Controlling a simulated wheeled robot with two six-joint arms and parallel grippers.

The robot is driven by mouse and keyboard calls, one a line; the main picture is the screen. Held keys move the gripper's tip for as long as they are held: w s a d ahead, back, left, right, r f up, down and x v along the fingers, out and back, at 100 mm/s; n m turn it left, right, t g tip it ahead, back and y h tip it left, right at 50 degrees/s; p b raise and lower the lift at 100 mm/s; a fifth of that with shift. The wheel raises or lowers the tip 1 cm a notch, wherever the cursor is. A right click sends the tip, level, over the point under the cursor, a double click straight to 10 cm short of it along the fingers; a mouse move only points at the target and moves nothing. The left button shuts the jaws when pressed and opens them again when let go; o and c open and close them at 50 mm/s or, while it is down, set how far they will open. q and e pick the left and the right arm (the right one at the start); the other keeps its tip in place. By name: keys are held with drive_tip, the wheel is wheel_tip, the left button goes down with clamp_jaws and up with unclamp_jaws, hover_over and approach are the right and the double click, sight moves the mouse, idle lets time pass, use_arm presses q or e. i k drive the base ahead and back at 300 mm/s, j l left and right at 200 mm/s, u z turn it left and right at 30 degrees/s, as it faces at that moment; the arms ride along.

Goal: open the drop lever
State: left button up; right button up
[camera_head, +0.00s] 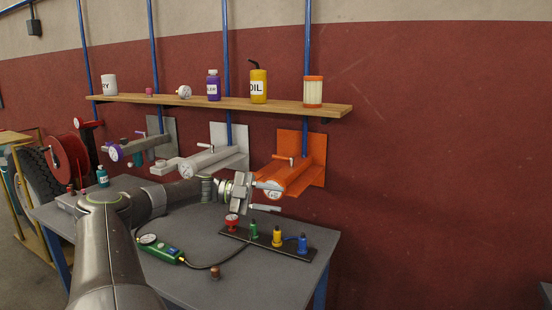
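Three wall-mounted fixtures stand behind the table: a grey-green one (150,142), a light grey one (207,160) and an orange one (304,172). Each has a small handle; the orange one's pale lever (284,157) sticks out to the left near its top. None is labelled, so I cannot tell which is the drop lever. My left gripper (268,197) is just in front of the orange fixture's lower front end, fingers apart, with nothing seen between them. My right gripper is not in view.
A grey table (200,280) lies below, with a dark rack (268,240) of colored fittings, a green gauge tool (160,250) with a cable, and a small brown knob (215,272). A wooden shelf (330,108) with bottles hangs above. Right of the orange fixture, the wall is bare.

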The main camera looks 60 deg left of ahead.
sight(292, 160)
drive_tip(key=i+j, duration=0.1)
drive_tip(key=j, duration=0.45)
drive_tip(key=i+j, duration=0.1)
drive_tip(key=j, duration=0.45)
drive_tip(key=i+j, duration=0.1)
drive_tip(key=j, duration=0.4)
drive_tip(key=i+j, duration=0.1)
drive_tip(key=j, duration=0.45)
